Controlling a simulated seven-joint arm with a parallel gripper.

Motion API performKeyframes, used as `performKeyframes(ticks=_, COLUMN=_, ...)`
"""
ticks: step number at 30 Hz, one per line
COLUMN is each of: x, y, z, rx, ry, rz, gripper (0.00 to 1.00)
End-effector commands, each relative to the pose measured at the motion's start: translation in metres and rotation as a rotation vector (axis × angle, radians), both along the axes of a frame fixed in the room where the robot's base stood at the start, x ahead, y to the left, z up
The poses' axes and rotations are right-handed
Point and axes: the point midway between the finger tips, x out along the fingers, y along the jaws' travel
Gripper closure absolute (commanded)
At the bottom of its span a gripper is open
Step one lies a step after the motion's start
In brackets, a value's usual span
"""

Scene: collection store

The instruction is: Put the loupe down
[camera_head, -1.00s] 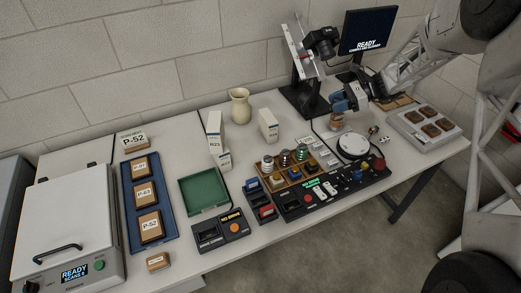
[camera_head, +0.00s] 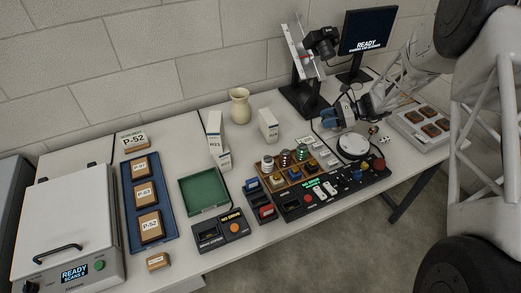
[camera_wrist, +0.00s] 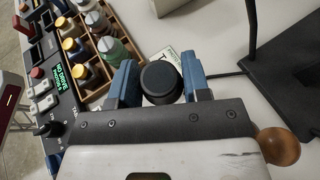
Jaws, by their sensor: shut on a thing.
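The loupe (camera_wrist: 162,83) is a short dark cylinder with a round black top, seen in the wrist view between the two blue fingers. My gripper (camera_wrist: 163,72) is shut on it, one finger on each side. In the head view my gripper (camera_head: 330,118) is low over the table, between the camera stand and the white round plate. The loupe is not clear there, hidden by the fingers. I cannot tell whether its underside touches the table.
A wooden rack (camera_head: 291,177) of small bottles stands left of my gripper, with a black control panel (camera_head: 330,188) in front. The camera stand (camera_head: 303,100) is behind. A round wooden thing (camera_wrist: 278,146) is near my gripper.

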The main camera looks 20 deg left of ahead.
Motion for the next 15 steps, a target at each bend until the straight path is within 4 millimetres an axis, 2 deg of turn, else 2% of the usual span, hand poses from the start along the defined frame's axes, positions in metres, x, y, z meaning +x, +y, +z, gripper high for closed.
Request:
performKeyframes(ticks=10, x=0.000, y=0.001, z=-0.001, rx=0.000, ry=0.000, rz=0.000, gripper=0.80)
performKeyframes(ticks=15, x=-0.004, y=0.011, z=-0.006, rx=0.000, ry=0.001, rz=0.002, gripper=0.80)
